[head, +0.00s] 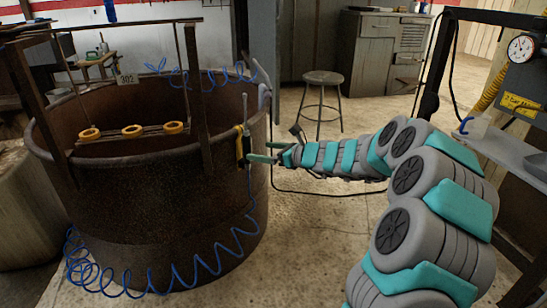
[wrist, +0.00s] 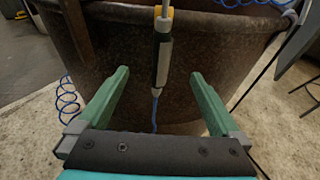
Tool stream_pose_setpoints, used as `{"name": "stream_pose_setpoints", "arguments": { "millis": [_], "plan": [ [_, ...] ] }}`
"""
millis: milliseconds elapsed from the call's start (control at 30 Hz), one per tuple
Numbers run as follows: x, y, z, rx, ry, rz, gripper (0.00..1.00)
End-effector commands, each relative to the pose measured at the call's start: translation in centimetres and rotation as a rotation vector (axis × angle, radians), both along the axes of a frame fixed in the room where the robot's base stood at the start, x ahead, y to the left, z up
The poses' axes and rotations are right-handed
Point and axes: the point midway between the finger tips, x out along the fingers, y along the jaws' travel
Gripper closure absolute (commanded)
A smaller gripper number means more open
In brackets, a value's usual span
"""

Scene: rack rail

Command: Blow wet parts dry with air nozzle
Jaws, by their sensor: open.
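The air nozzle (head: 244,145) is a dark and silver tool with a thin upright tip and a yellow piece near its top. It hangs upright at the tank's right outer side, with a blue hose from its lower end. In the wrist view the air nozzle (wrist: 162,58) lies between and beyond my green fingers. My gripper (head: 266,152) is open and empty close to it; in the wrist view the gripper (wrist: 160,76) has its fingers wide apart. Wetness is too small to tell.
The rusty round tank (head: 150,190) has a metal frame (head: 193,85) standing over it. A coiled blue hose (head: 180,279) loops down its front. A stool (head: 322,95) stands behind; a bench with a gauge (head: 521,48) is at right. Floor between is mostly clear.

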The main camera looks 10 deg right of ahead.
Motion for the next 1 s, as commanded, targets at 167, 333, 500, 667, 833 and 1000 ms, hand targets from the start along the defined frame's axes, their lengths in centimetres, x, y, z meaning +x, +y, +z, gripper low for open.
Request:
{"name": "stream_pose_setpoints", "arguments": {
  "millis": [167, 333, 500, 667, 833, 1000],
  "plan": [
    [1.8, 1.8, -0.7, 0.003, 0.004, 0.005, 0.0],
    [3.4, 3.0, -1.1, 0.001, 0.001, 0.004, 0.0],
    [4.5, 3.9, -1.4, 0.0, 0.0, 0.002, 0.0],
    [4.9, 4.3, -1.7, 0.0, 0.002, 0.002, 0.0],
    [5.0, 4.3, -1.7, 0.0, 0.002, 0.001, 0.0],
    [5.0, 4.3, -1.7, 0.0, 0.002, 0.001, 0.05]
  ]
}}
